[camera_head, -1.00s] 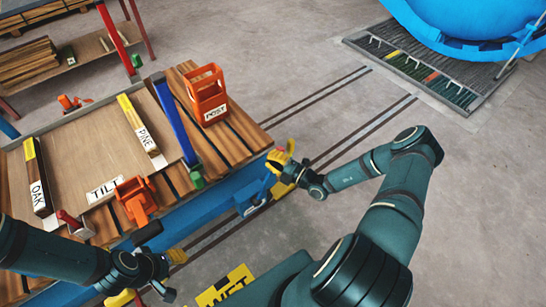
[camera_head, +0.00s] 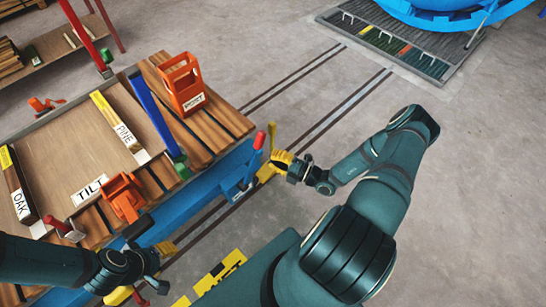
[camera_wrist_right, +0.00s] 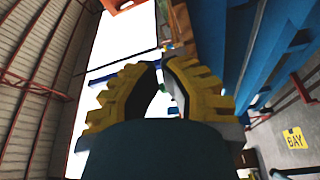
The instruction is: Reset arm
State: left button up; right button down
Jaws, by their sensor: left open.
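My right gripper (camera_head: 279,166) is at the blue side of the cart, beside two upright handles. Whether the gripper touches either is unclear. In the right wrist view its yellow ribbed fingers (camera_wrist_right: 161,75) lean together towards their tips, with nothing clearly held between them. My left gripper (camera_head: 143,271) is open near the cart's front edge, yellow fingers apart, below an orange bracket (camera_head: 124,197). A red-knobbed lever (camera_head: 61,228) lies to its left.
The cart's wooden deck (camera_head: 60,165) bears OAK (camera_head: 18,185), PINE (camera_head: 120,127) and TILT (camera_head: 91,191) labels, a blue bar (camera_head: 153,112) and an orange POST holder (camera_head: 181,84). Floor rails (camera_head: 335,115) run towards a blue vessel (camera_head: 450,10). Floor at right is clear.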

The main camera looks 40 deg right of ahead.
jog(key=s+a+n+g+y, duration=0.3)
jog(key=a+n+g+y, duration=0.3)
jog(key=a+n+g, duration=0.65)
jog(key=s+a+n+g+h, duration=0.5)
jog(key=s+a+n+g, duration=0.3)
jog(key=n, duration=1.2)
jog(key=w+a+r+n+t+h, duration=0.3)
jog(key=a+r+n+t+h, duration=0.1)
jog(key=n, duration=1.3)
jog(key=shift+r+t+h, duration=0.45)
jog(key=shift+r+h, duration=0.05)
jog(key=shift+r, duration=0.15)
jog(key=shift+w, duration=0.1)
